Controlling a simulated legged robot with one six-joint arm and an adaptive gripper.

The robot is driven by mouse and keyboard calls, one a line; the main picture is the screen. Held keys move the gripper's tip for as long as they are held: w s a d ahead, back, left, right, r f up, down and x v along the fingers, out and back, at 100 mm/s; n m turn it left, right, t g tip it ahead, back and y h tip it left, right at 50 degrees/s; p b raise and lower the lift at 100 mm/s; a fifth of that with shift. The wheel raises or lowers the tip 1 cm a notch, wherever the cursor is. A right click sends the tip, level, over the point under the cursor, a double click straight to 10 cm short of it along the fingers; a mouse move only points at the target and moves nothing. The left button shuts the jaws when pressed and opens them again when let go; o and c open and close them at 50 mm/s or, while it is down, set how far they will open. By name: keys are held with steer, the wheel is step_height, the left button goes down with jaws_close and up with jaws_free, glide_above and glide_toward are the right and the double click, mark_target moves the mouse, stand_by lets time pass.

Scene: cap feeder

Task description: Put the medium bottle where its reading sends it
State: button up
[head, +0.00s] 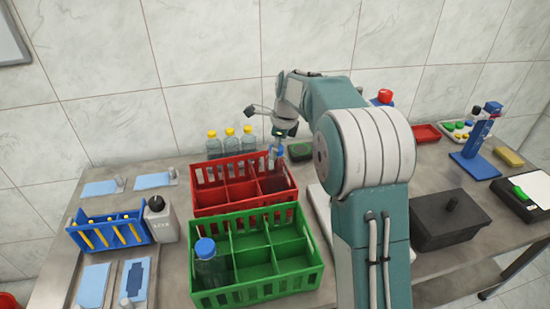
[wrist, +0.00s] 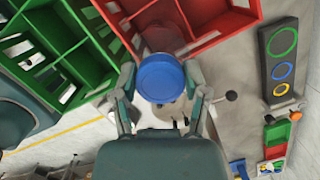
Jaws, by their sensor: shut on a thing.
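My gripper (head: 276,136) is shut around a bottle just below its blue cap (wrist: 161,78), at the back right of the red crate (head: 228,207). The blue cap also shows in the head view (head: 278,150). The bottle's body is mostly hidden below the cap, and I cannot tell whether its base is inside the crate's back right compartment. The green crate (head: 262,297) stands in front of the red one. Both crates have several compartments. In the wrist view, the red crate (wrist: 205,38) is above the cap and the green crate (wrist: 95,50) is at upper left.
A blue-capped bottle (head: 210,268) stands in the green crate's left part. Three yellow-capped bottles (head: 230,143) stand behind the red crate. A board with three coloured rings (wrist: 279,62) lies right in the wrist view.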

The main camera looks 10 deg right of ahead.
mark_target(276, 175)
steer(key=x, duration=0.3)
steer(key=shift+s+d+f, duration=0.15)
steer(key=shift+d+f, duration=0.05)
steer(key=shift+d, duration=0.05)
steer(key=o, duration=1.1)
steer(key=shift+f, duration=0.1)
steer(key=shift+c, duration=0.2)
